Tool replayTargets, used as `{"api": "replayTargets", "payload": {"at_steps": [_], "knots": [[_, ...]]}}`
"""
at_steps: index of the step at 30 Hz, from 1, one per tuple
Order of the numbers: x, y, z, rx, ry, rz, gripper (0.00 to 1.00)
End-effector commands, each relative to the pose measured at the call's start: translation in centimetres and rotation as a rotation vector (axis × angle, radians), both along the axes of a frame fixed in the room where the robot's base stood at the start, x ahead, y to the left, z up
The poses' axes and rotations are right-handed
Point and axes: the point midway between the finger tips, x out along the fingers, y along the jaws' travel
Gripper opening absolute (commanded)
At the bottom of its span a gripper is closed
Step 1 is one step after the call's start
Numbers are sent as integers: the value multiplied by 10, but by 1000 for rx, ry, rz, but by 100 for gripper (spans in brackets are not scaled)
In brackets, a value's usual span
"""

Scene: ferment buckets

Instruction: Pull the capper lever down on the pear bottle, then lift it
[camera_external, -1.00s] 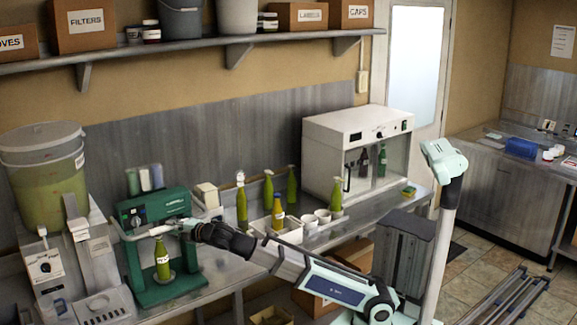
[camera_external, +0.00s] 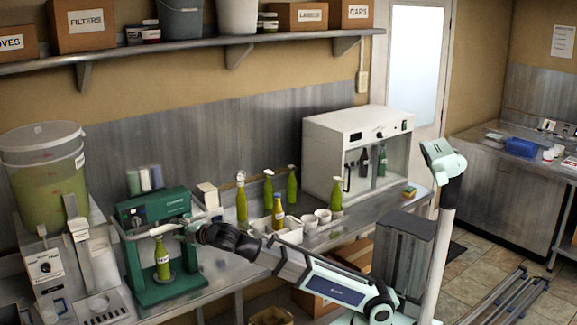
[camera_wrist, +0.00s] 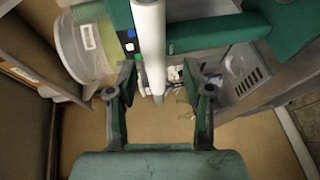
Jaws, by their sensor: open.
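The green capper (camera_external: 160,212) stands on the bench at the left. A yellow-green bottle (camera_external: 162,262) stands upright on its base, below the white lever (camera_external: 163,229). I take this to be the pear bottle; its label is too small to read. My gripper (camera_external: 181,228) is at the right end of the lever. In the wrist view, the white lever (camera_wrist: 149,45) passes between the two spread fingers of my gripper (camera_wrist: 159,83). Whether either finger touches it, I cannot tell.
A large tub (camera_external: 45,165) and a white dispenser (camera_external: 45,268) stand left of the capper. Several bottles, a crate (camera_external: 262,229) and cups stand to the right, near a white cabinet (camera_external: 355,130). A shelf (camera_external: 210,52) runs above.

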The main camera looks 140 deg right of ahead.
Motion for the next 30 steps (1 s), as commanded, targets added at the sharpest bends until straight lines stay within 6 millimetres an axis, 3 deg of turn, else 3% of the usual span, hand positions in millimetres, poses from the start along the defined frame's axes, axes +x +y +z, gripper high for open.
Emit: {"api": "replayTargets", "payload": {"at_steps": [9,15,30], "knots": [[-13,62,9,-1,-2,2,50],[-18,87,13,1,-1,1,50],[-20,96,16,2,0,-2,50]]}}
